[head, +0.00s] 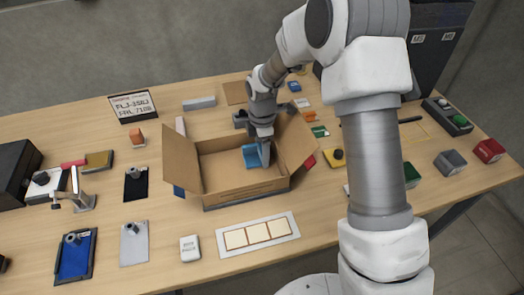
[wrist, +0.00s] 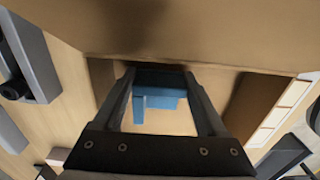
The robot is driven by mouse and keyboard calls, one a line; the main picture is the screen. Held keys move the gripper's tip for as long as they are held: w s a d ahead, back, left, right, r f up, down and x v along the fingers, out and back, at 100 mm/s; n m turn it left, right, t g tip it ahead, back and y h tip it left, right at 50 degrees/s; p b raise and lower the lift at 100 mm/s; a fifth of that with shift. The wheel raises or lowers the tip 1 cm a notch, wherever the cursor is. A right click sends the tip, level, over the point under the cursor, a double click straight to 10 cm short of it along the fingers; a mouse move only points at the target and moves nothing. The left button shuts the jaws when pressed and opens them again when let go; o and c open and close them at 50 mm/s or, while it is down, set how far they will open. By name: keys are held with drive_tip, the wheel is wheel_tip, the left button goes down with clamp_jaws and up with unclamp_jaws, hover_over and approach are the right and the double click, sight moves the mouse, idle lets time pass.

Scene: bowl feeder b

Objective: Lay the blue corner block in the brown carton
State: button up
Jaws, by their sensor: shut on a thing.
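The blue corner block (head: 251,157) is inside the open brown carton (head: 245,189), towards its right side. My gripper (head: 263,152) reaches down into the carton from above and is shut on the block. In the wrist view the block (wrist: 157,84) sits between the two fingertips (wrist: 158,74), with the carton's cardboard (wrist: 180,30) close around them. I cannot tell whether the block touches the carton floor. The gripper hides part of the block and of the carton's back right corner.
The carton's side flaps (head: 183,162) stand open left and right. A white tray with pale squares (head: 257,233) and a white box (head: 190,248) lie in front.

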drive_tip(key=shift+f, duration=0.2)
drive_tip(key=o, duration=1.2)
drive_tip(key=shift+r, duration=0.1)
drive_tip(key=shift+o, duration=0.2)
